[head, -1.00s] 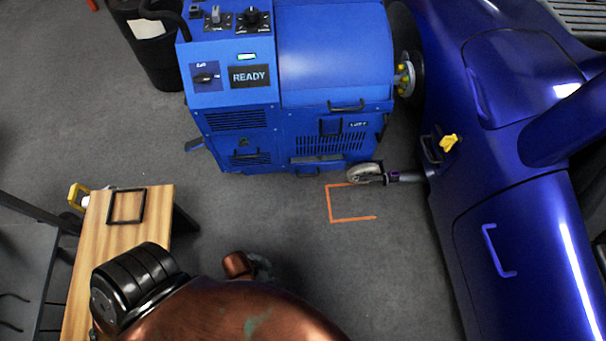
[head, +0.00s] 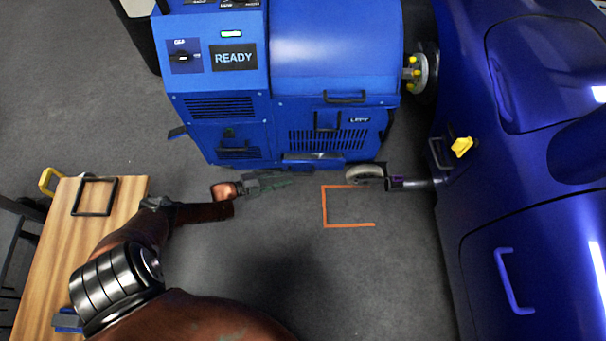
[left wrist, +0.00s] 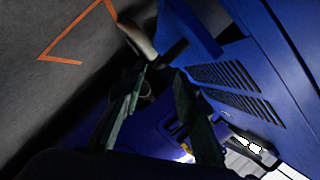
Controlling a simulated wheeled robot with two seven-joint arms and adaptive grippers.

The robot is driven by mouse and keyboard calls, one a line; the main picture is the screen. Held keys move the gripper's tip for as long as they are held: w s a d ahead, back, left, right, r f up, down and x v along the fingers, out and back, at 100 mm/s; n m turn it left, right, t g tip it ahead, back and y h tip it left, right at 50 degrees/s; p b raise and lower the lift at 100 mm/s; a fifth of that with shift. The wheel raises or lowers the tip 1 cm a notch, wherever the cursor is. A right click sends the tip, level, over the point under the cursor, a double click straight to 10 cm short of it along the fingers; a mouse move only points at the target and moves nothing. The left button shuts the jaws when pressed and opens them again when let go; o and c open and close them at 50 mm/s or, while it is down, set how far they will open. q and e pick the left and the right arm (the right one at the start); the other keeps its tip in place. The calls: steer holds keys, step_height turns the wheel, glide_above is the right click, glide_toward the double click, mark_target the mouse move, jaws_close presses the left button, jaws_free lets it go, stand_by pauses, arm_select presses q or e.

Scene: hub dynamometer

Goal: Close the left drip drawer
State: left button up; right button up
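The blue dynamometer unit (head: 325,105) stands at the top middle of the head view, with a "LEFT" label on its front. Low on that front is a slot with a drawer (head: 312,157) that seems to stick out a little; its lower edge and handle are hard to make out. My left gripper (head: 288,180) is just in front of the unit's lower edge, pointing right. In the left wrist view its two fingers (left wrist: 160,85) are apart with nothing clearly between them. A blue protruding part (left wrist: 190,30), perhaps the drawer, lies beyond the fingertips. My right gripper is out of view.
A caster wheel (head: 365,174) and an orange floor marking (head: 347,225) are right of my left gripper. A large glossy blue body (head: 490,190) fills the right side. A wooden bench (head: 60,245) stands at the left. The grey floor between is clear.

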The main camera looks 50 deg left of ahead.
mark_target(301, 175)
arm_select(q)
steer(key=b+x, duration=0.1)
steer(key=x, duration=0.2)
steer(key=b+x, duration=0.1)
steer(key=x, duration=0.2)
steer(key=shift+d+f, duration=0.1)
steer(key=shift+f, duration=0.15)
steer(key=shift+w+d, duration=0.2)
steer(key=shift+w, duration=0.4)
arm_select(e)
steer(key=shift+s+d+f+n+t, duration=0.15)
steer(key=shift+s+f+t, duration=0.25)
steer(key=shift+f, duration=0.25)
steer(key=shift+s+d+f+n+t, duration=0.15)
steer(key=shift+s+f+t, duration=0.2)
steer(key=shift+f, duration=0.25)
arm_select(q)
steer(key=shift+c, duration=0.4)
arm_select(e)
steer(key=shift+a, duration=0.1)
arm_select(q)
jaws_close()
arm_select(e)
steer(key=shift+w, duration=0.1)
